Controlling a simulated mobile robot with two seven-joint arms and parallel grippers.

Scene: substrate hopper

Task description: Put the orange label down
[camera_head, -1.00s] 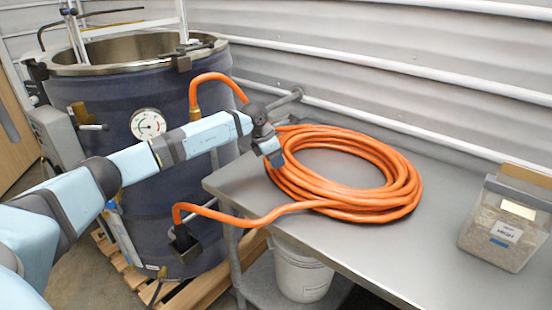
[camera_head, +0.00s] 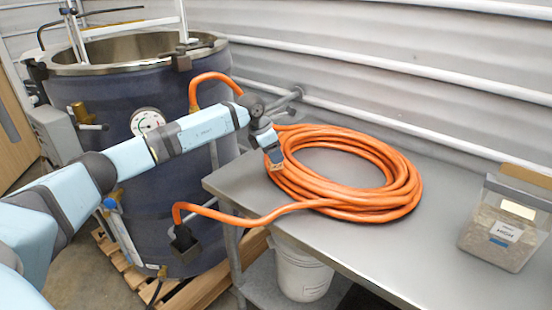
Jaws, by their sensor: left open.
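My left gripper (camera_head: 273,161) points down over the left side of the orange hose coil (camera_head: 350,205) on the grey metal table (camera_head: 400,260). It is open. A small orange-brown patch (camera_head: 275,176) shows right at its fingertips, against the hose. I cannot tell whether this patch is the orange label or part of the hose, nor whether it touches the table. No other orange label stands out. My right gripper is not in view.
A clear container (camera_head: 505,225) of grainy material, marked HIGH, stands at the table's right. A large dark-jacketed vessel (camera_head: 165,200) with a gauge stands left, joined to the hose. A white bucket (camera_head: 302,275) is below the table.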

